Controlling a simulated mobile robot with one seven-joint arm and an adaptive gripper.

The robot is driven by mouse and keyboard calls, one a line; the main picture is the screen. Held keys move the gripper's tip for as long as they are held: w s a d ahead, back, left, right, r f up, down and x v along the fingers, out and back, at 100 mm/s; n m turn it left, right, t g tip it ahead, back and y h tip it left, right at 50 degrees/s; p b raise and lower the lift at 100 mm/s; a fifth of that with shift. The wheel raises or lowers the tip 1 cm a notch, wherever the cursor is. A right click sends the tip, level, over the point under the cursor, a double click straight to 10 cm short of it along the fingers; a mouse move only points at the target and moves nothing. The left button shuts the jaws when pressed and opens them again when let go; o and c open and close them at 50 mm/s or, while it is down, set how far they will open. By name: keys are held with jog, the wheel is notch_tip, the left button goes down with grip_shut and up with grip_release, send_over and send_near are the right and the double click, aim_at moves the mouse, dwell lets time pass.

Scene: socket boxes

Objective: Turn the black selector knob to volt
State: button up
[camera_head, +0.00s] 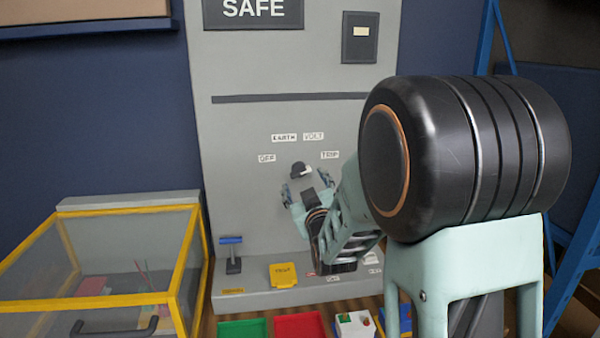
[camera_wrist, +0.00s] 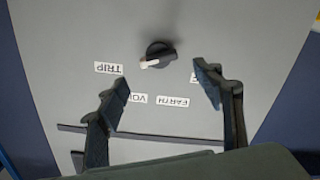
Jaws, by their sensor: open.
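The black selector knob (camera_head: 299,169) is on the grey panel, and it also shows in the wrist view (camera_wrist: 163,51). Its white pointer aims toward the TRIP label (camera_wrist: 108,68). The VOLT label (camera_head: 313,136) is at the dial's upper right, beside EARTH (camera_head: 284,138); OFF (camera_head: 267,158) is at the left. In the wrist view, which is upside down, the VOLT label (camera_wrist: 138,98) is partly hidden by a finger. My gripper (camera_head: 306,184) is open in front of the panel. In the wrist view its fingers (camera_wrist: 161,77) are spread below the knob, holding nothing.
A clear box with yellow edges (camera_head: 185,262) stands at the left. A blue-handled switch (camera_head: 232,252) and a yellow tag (camera_head: 283,275) are low on the panel. Green (camera_head: 242,329) and red (camera_head: 299,327) trays lie below. A blue frame stands at the right.

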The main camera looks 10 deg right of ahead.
aim_at(300, 172)
jog(key=w+p, duration=0.1)
jog(key=w, duration=0.5)
jog(key=shift+w, duration=0.3)
jog(key=c, duration=1.2)
jog(key=shift+o, duration=0.2)
